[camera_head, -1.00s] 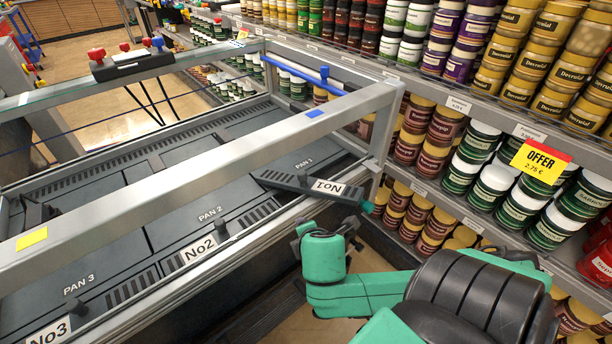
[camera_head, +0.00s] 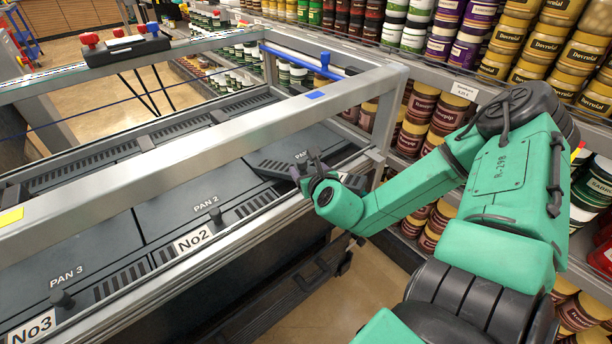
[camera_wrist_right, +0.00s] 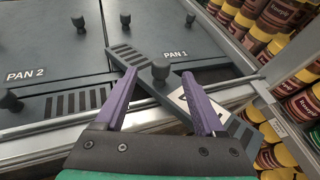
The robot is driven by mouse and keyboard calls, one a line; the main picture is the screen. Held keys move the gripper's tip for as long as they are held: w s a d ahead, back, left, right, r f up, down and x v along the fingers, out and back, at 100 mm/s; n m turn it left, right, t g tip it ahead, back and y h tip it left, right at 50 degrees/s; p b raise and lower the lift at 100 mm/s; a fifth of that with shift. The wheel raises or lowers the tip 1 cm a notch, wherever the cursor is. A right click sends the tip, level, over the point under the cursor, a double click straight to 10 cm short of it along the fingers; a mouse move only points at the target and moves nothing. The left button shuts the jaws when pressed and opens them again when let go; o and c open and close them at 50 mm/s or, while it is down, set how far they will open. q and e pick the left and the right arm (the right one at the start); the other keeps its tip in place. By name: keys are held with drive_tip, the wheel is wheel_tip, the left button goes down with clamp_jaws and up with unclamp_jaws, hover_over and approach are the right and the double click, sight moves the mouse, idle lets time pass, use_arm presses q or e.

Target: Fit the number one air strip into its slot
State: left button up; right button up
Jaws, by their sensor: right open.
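The number one air strip (camera_wrist_right: 143,84) is a dark slatted bar with a knob (camera_wrist_right: 160,68) and a partly hidden white label (camera_wrist_right: 190,104). It lies diagonally across the front edge below PAN 1, skewed to its slot (camera_wrist_right: 215,75), with its right end over the metal rail. My left gripper is not in view.
The No2 strip (camera_head: 195,240) and No3 strip (camera_head: 35,328) lie in line along the front. A metal frame bar (camera_head: 190,150) runs above the pans, with a corner post right beside my right arm. Shelves of jars (camera_head: 440,120) stand at the right.

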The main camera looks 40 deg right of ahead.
sight(303, 165)
drive_tip(key=b+x, duration=0.1)
drive_tip(key=x, duration=0.3)
drive_tip(key=shift+w+d+f, duration=0.15)
drive_tip(key=shift+d+f, duration=0.05)
drive_tip(key=shift+f, duration=0.1)
drive_tip(key=shift+w, duration=0.2)
drive_tip(key=shift+s+r, duration=0.1)
drive_tip(key=shift+c, duration=0.9)
clamp_jaws()
